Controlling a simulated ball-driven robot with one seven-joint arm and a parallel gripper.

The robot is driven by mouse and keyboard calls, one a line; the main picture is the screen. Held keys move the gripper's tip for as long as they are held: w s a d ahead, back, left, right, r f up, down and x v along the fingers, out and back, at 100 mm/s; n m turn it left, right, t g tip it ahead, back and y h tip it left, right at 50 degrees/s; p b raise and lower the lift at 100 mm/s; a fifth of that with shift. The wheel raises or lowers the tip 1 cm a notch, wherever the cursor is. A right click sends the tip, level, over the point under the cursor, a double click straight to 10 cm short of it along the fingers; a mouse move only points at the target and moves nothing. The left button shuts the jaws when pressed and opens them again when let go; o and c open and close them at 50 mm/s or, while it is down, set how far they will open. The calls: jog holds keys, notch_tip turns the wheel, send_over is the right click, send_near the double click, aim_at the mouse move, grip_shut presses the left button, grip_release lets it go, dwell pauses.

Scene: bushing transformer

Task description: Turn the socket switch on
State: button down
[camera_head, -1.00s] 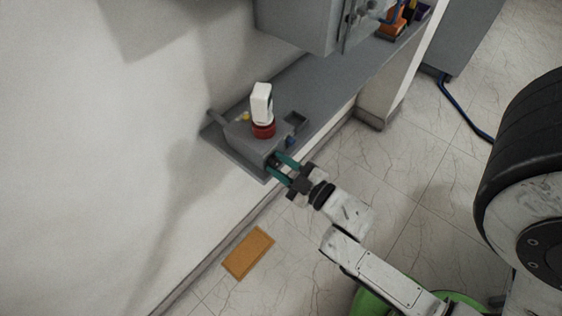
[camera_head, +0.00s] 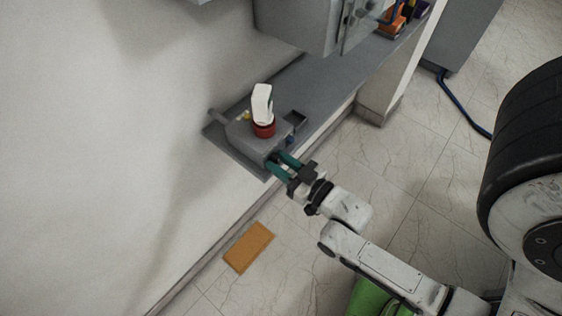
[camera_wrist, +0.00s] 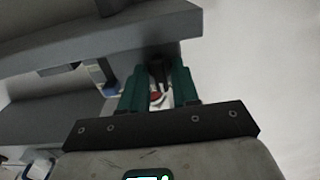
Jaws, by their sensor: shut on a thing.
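The grey socket box (camera_head: 255,147) sits on a grey ledge, with a red collar and a white upright plug (camera_head: 262,104) on top. My gripper (camera_head: 278,164) has teal fingers at the front face of the box. In the wrist view the fingers (camera_wrist: 158,82) stand on either side of a small dark part, which I take for the socket switch (camera_wrist: 158,70), and are shut on it. The fingers partly hide the switch, so its on or off position cannot be told. A small red spot shows between the fingers.
A grey cabinet (camera_head: 300,22) is above the ledge (camera_head: 325,80), with orange and purple items (camera_head: 397,20) farther along. An orange-brown plate (camera_head: 249,247) lies on the tiled floor. A blue cable (camera_head: 455,100) runs across the floor at right.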

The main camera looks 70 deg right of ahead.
jog(key=shift+f, duration=0.1)
dwell(0.3)
jog(key=c, duration=1.1)
grip_release()
jog(key=shift+s, duration=0.1)
jog(key=b+v, duration=0.2)
jog(key=v, duration=0.8)
jog(key=shift+s+a, duration=0.1)
jog(key=shift+s, duration=0.25)
